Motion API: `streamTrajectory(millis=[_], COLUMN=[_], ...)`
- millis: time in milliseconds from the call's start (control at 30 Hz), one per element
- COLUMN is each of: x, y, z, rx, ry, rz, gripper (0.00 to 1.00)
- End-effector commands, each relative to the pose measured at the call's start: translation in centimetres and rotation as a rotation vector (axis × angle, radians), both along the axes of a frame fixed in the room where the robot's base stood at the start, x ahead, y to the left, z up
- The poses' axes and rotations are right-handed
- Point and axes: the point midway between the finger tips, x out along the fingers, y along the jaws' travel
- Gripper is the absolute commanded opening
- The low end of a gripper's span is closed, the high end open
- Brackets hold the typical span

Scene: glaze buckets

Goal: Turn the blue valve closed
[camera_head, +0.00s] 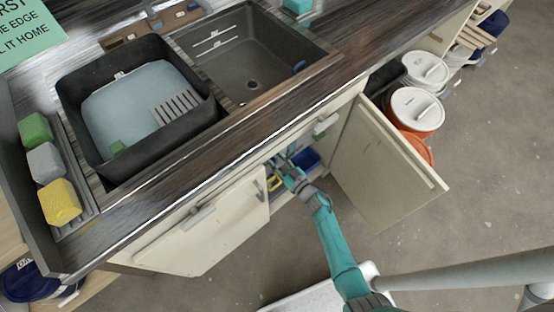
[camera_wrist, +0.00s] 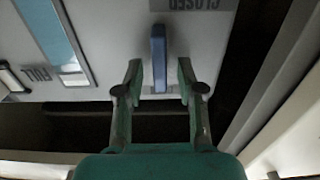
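The blue valve handle (camera_wrist: 158,58) is a narrow upright blue bar in the wrist view, on a pale panel. It stands at the word CLOSED, which appears upside down at the top right of the panel. My gripper (camera_wrist: 159,75) is open, with one fingertip on each side of the handle's lower part and a visible gap on both sides. In the head view my gripper (camera_head: 283,167) reaches into the open cabinet under the sink; the valve itself is hidden there.
A blue bin (camera_head: 306,159) is inside the cabinet. White-lidded buckets (camera_head: 416,108) stand right. In the wrist view a gauge window (camera_wrist: 58,40) marked FULL is left of the handle.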

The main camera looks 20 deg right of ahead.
Motion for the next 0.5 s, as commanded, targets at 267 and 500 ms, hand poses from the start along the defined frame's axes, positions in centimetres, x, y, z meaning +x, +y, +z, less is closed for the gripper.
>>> streamTrajectory(millis=[267,500], x=[-0.02,-0.04], y=[0.00,0.03], z=[0.01,0.01], rx=[0.000,-0.020], ry=[0.000,-0.006], rz=[0.000,0.000], gripper=[0.00,0.00])
